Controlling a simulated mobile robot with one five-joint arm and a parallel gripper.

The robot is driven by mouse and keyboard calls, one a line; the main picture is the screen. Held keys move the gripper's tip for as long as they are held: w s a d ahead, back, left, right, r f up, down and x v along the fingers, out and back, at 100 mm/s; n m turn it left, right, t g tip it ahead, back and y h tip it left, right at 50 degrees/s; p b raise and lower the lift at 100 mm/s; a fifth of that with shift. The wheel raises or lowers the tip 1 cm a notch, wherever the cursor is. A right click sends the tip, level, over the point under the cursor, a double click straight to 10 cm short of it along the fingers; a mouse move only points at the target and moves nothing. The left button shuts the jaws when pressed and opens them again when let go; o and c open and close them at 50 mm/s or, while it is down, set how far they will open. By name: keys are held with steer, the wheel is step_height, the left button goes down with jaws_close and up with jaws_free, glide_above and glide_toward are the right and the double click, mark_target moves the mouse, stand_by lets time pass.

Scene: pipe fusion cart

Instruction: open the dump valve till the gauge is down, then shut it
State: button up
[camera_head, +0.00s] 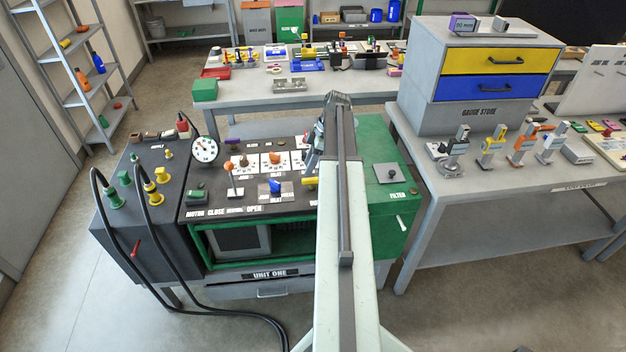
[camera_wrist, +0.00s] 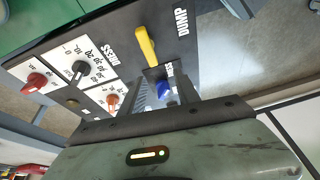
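The dump valve's yellow lever (camera_wrist: 146,45) stands on the dark panel beside the DUMP label in the wrist view. In the head view the yellow lever (camera_head: 309,181) shows just left of my arm, which hides part of the label below it. The round white gauge (camera_head: 204,149) is at the panel's back left; its needle is too small to read. My gripper (camera_wrist: 163,88) is open, its fingers apart. A blue knob (camera_wrist: 162,91) shows in the gap between them; I cannot tell how far below it is. The yellow lever is beyond the fingertips, not held.
Red, black and orange dials (camera_wrist: 79,70) on white plates are left of the fingers in the wrist view. Black hoses (camera_head: 112,232) loop over the cart's left side. A gauge store bench (camera_head: 440,205) stands right of the cart. Floor in front is clear.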

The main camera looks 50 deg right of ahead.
mark_target(313, 178)
steer(key=s+d+n, duration=0.1)
steer(key=s+d, duration=0.1)
steer(key=d, duration=0.2)
steer(key=b+x, duration=0.7)
steer(key=shift+w+a+f, duration=0.1)
steer(key=shift+f, duration=0.3)
steer(key=shift+r, duration=0.15)
